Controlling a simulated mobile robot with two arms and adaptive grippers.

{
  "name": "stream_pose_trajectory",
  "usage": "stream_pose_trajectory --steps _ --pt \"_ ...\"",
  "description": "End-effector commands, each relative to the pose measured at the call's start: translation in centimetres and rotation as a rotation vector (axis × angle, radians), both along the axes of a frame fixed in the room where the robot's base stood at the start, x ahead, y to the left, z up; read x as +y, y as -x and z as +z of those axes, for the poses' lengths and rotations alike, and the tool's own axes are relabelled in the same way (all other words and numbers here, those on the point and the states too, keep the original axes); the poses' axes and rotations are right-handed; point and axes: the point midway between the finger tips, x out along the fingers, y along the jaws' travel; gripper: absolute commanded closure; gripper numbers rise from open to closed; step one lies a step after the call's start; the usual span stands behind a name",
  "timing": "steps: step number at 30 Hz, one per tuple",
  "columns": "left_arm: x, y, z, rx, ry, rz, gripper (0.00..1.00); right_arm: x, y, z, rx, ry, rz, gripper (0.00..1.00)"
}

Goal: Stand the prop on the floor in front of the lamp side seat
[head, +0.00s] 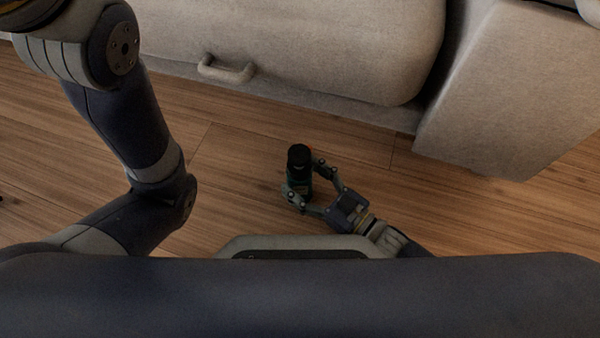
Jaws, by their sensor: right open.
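The prop looks like a dark bottle or can with a black top (299,157). It appears upright on the wood floor in front of the beige seat (290,40). My right gripper (305,180) is low by the floor with its fingers open on either side of the prop. I cannot tell whether a finger touches it. The prop's lower part is partly hidden by the fingers. My left arm comes in at the left, but its gripper is out of view. No lamp shows.
The seat's front has a pull handle (227,70). The seat's armrest (515,95) reaches toward me at the right. The wood floor (235,165) around the prop is clear. A small dark thing shows at the far left edge.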

Motion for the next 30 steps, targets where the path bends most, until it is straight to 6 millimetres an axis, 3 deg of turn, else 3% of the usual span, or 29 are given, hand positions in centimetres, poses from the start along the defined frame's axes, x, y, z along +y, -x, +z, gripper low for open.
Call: stream_pose_trajectory --steps 1,6,15,30 --pt "0.0 0.0 1.2 0.0 0.0 0.0 0.29 -0.8 0.7 0.5 0.005 0.004 -0.001 0.32" --pt "0.0 0.0 3.4 -0.002 0.0 0.0 0.29 -3.7 3.2 0.6 0.005 0.004 -0.001 0.32" --pt "0.0 0.1 5.5 -0.004 0.0 0.0 0.29 -7.5 6.3 0.4 0.001 0.001 0.0 0.32" --pt "0.0 0.2 5.6 -0.005 0.0 -0.001 0.29 -8.2 6.9 0.2 -0.002 -0.001 0.0 0.32"
